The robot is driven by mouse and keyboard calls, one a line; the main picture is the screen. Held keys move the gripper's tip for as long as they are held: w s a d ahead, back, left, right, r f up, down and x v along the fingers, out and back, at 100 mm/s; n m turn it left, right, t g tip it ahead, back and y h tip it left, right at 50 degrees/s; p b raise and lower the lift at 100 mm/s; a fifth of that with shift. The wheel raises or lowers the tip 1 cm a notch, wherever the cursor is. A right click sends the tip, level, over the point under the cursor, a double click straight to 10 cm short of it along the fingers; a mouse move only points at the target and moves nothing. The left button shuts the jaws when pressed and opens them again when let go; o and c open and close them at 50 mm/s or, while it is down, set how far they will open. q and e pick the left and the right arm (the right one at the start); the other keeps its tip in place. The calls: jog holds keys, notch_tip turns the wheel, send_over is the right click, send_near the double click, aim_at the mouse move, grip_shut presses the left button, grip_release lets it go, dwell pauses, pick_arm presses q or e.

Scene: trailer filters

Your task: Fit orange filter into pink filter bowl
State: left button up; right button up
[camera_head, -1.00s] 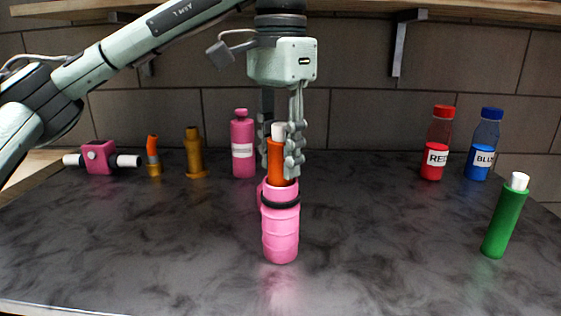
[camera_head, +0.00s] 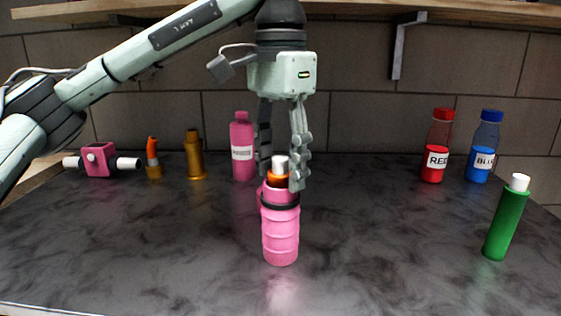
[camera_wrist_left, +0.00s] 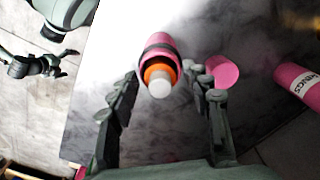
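The pink filter bowl (camera_head: 281,238) stands upright on the dark counter, with a black ring near its top. The orange filter (camera_head: 277,180) sits inside it; only its orange top and white end (camera_head: 280,165) show above the rim. In the left wrist view the orange filter (camera_wrist_left: 160,73) is ringed by the pink bowl (camera_wrist_left: 160,44). My left gripper (camera_head: 282,180) points down over the bowl. Its fingers are spread on either side of the white end, with gaps visible in the left wrist view (camera_wrist_left: 160,103). My right gripper (camera_wrist_left: 35,67) shows small and dark at the upper left there.
A pink bottle (camera_head: 243,148) stands behind the bowl. A pink valve block (camera_head: 97,160) and two orange-brown fittings are at the left. Red (camera_head: 434,160) and blue (camera_head: 481,160) bottles and a green filter (camera_head: 506,220) are at the right. The front counter is clear.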

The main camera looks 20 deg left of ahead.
jog(key=shift+f, duration=0.1)
pick_arm(q)
jog(key=shift+r, duration=0.3)
notch_tip(320, 180, up, 13)
jog(key=p, duration=0.4)
jog(key=shift+f, duration=0.2)
pick_arm(e)
notch_tip(320, 180, down, 10)
jog(key=shift+w+a+g+y, duration=0.15)
jog(key=shift+w+g+y, duration=0.15)
jog(key=shift+w, duration=0.05)
jog(key=shift+s, duration=0.1)
